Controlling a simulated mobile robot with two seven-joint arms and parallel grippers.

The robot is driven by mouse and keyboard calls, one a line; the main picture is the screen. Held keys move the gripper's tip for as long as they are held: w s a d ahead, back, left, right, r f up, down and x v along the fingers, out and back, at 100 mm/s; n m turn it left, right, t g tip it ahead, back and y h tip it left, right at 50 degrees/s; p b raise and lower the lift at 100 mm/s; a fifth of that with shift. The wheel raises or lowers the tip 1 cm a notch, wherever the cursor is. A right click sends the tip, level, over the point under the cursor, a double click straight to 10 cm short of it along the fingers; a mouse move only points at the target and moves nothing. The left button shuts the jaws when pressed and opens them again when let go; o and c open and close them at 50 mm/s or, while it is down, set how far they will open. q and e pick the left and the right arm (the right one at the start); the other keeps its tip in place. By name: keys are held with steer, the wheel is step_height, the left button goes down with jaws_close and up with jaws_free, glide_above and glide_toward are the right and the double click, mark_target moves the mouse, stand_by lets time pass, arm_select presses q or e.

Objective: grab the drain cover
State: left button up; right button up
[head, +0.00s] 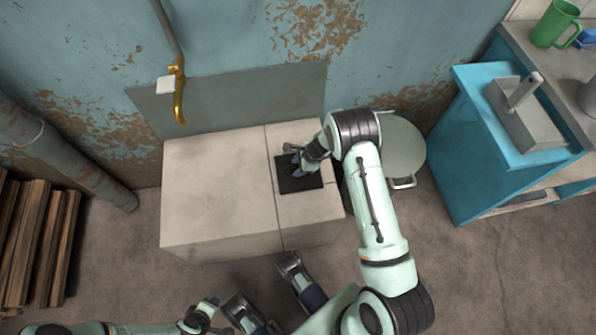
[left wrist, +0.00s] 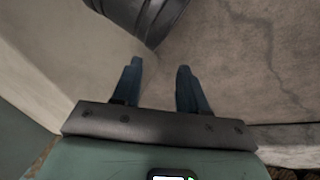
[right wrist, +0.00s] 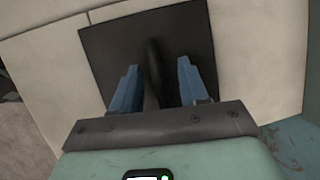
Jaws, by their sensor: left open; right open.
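The drain cover (head: 300,184) is a black square plate lying flat in the top of the pale tiled block (head: 215,180), toward its right side. In the right wrist view the cover (right wrist: 190,35) fills the upper middle, with a dark raised handle (right wrist: 153,75) on it. My right gripper (right wrist: 158,68) is open above the cover, its blue fingers on either side of the handle with gaps visible. The head view shows this gripper (head: 297,160) over the cover's back part, partly hiding it. My left gripper (left wrist: 157,70) is open and empty, low in front of the block.
A round lidded bin (head: 402,150) stands right of the block, behind my right arm. A blue cabinet (head: 485,150) with a grey box (head: 525,115) is farther right. A brass tap (head: 179,95) hangs above the block's back left. Wooden planks (head: 35,240) stand at far left.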

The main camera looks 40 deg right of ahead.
steer(key=shift+c, duration=0.2)
jaws_close()
steer(key=shift+r, duration=0.1)
steer(key=shift+r, duration=0.1)
